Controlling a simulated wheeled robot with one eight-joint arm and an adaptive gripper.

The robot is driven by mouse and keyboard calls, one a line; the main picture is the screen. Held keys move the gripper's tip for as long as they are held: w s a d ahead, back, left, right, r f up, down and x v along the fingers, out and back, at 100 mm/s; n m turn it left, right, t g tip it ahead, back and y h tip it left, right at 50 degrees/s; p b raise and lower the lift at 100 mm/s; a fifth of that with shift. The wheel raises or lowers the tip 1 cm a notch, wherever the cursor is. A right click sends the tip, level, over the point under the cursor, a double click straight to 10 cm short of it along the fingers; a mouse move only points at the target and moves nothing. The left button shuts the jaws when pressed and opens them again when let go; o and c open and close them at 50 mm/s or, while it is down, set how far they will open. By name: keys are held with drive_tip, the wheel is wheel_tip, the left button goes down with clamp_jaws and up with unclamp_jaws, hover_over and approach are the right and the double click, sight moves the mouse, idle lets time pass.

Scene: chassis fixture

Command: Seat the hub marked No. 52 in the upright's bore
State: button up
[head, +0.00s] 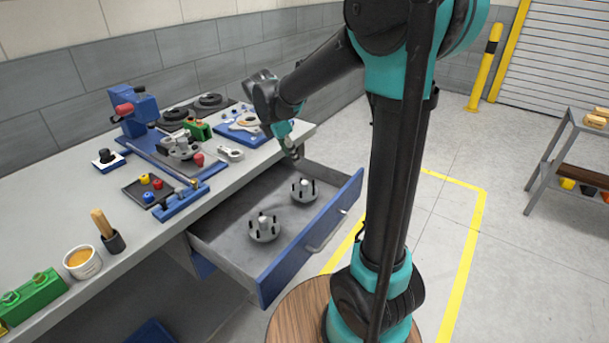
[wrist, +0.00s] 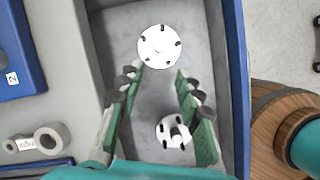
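Two pale round hubs with dark pegs lie in the open drawer: a nearer hub (head: 264,230) and a farther hub (head: 304,190). In the wrist view one hub (wrist: 160,47) is just beyond my fingertips and the other (wrist: 173,132) shows between the fingers. No number is readable on either. My gripper (head: 291,151) is over the drawer's far end; its green-padded fingers (wrist: 160,76) are spread with nothing between the pads. A grey metal assembly (head: 181,147) stands on a blue plate on the bench; I cannot tell whether it is the upright, and no bore is clear.
A blue clamp stand (head: 137,112), a small-parts tray (head: 148,187), a loose link (head: 230,153) and a white cup (head: 82,262) are on the bench. A shelf (head: 560,160) stands far right.

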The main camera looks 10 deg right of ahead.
sight(304, 182)
drive_tip(key=w+d+f+m+y, duration=0.1)
drive_tip(key=m, duration=0.3)
drive_tip(key=w+d+f+m+g+y, duration=0.1)
drive_tip(key=d+f+m, duration=0.1)
drive_tip(key=m, duration=0.3)
drive_tip(key=w+d+f+m+g+y, duration=0.1)
drive_tip(key=d+f+m, duration=0.1)
drive_tip(key=m, duration=0.2)
drive_tip(key=shift+y, duration=0.3)
drive_tip(key=shift+f+m, duration=0.3)
drive_tip(key=shift+f, duration=3.75)
drive_tip(key=shift+c, duration=0.6)
clamp_jaws()
drive_tip(key=shift+r, duration=0.1)
drive_tip(key=shift+r, duration=0.2)
drive_tip(key=shift+r, duration=0.75)
